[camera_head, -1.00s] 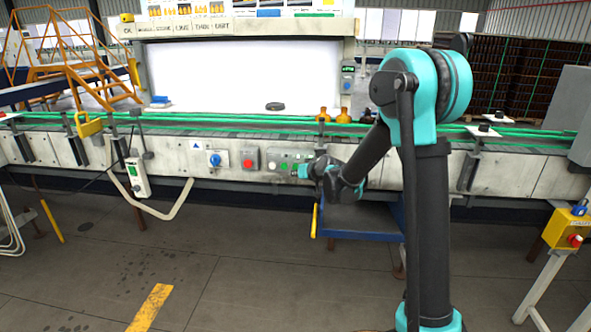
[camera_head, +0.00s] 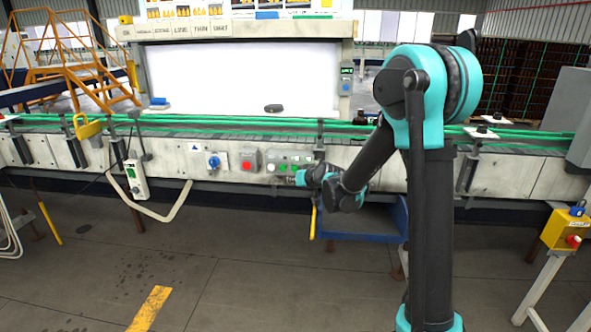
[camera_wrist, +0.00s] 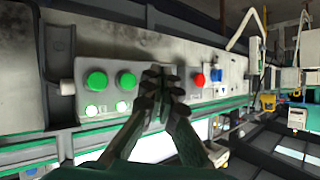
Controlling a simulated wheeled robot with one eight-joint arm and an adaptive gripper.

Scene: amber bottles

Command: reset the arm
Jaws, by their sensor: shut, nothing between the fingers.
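My gripper (camera_wrist: 163,76) is shut and empty in the wrist view, its dark fingertips together. They lie over the panel between a green-button box (camera_wrist: 110,94) and a red button (camera_wrist: 199,80). In the head view my gripper (camera_head: 299,178) is small, in front of the conveyor's side panel, just below the green-button box (camera_head: 296,166). My arm is bent, with the forearm reaching down and left from the elbow. I cannot tell whether the fingertips touch the panel. No amber bottle shows clearly now.
The conveyor (camera_head: 215,122) with green rails runs across the scene. A red button (camera_head: 249,160) and a blue knob (camera_head: 214,162) sit left of my gripper. A blue bin (camera_head: 365,220) hangs below my forearm. A yellow box (camera_head: 567,231) stands at right. The front floor is open.

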